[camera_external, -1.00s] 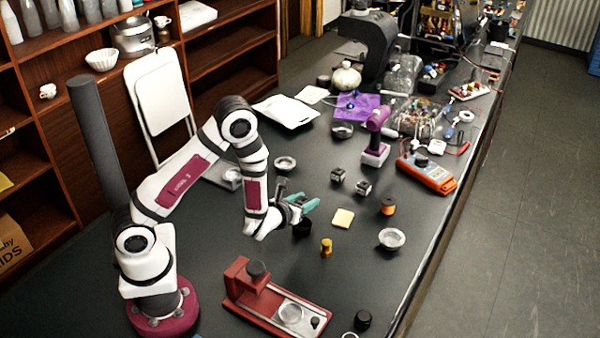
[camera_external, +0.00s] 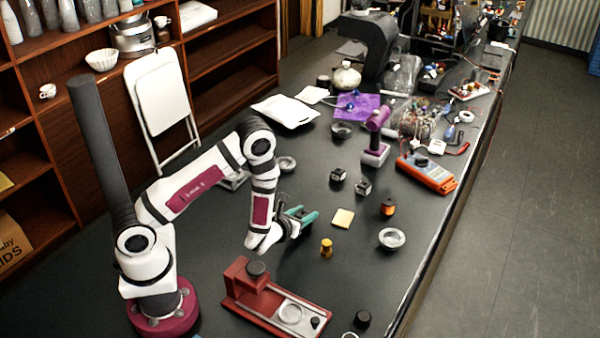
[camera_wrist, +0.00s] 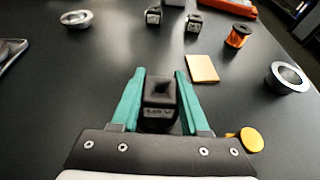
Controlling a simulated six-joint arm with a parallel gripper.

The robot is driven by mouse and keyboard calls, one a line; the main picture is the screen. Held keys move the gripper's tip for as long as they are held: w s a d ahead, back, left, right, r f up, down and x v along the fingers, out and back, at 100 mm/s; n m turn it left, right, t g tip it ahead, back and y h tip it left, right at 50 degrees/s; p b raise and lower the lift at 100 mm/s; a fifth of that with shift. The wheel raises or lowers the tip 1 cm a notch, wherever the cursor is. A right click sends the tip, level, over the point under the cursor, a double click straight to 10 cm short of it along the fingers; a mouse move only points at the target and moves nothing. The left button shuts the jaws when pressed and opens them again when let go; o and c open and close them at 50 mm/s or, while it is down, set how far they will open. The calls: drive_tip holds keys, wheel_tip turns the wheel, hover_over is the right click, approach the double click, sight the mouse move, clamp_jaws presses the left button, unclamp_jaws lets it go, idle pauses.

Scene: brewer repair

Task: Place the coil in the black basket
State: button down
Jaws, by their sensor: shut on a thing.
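My gripper (camera_wrist: 160,88) is low over the black table, with teal fingers closed on the sides of a black block (camera_wrist: 159,98). The block has a square recess on top and a pale marking on its front; it looks like a coil. In the external view my gripper (camera_external: 306,218) mostly hides the block. Two similar small dark blocks stand farther off: one (camera_external: 338,174) and another (camera_external: 363,188). An orange spool (camera_external: 388,207) is to their right. A dark grey round basket (camera_external: 342,130) sits farther back; I cannot tell if it is the black basket.
A yellow pad (camera_external: 343,218) and brass part (camera_external: 326,248) lie near my gripper. A silver bowl (camera_external: 392,238) stands at right, and a red-based device (camera_external: 275,300) in front.

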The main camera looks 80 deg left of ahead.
drive_tip(key=shift+c, duration=2)
unclamp_jaws()
